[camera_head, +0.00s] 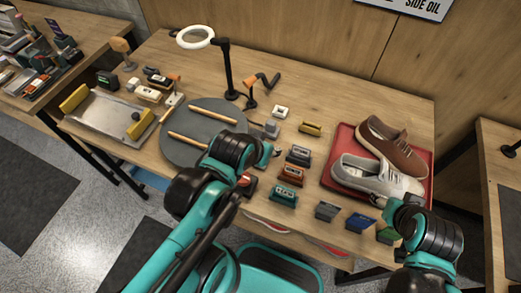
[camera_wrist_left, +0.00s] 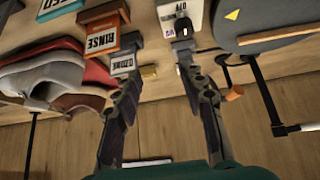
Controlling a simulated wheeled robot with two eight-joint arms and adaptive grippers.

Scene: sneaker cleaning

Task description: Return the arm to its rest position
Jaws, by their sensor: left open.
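My left gripper (camera_head: 271,152) reaches over the middle of the table in the head view, at the right edge of the round grey board (camera_head: 180,151). In the left wrist view its two fingers (camera_wrist_left: 154,48) stand apart with nothing held between them. An orange block marked RINSE (camera_wrist_left: 101,38) shows beyond one finger and a white switch box (camera_wrist_left: 178,17) beyond the other. My right gripper (camera_head: 388,203) is near the front right of the table, close to the toe of the grey sneaker (camera_head: 374,177); its fingers are too hidden to judge.
A red tray (camera_head: 342,139) holds the grey sneaker and a brown sneaker (camera_head: 397,149). Several labelled blocks, including a teal one (camera_head: 284,195) and a blue one (camera_head: 360,222), stand in front of it. A ring lamp (camera_head: 229,72) stands behind the board; a metal tray (camera_head: 111,120) lies at left.

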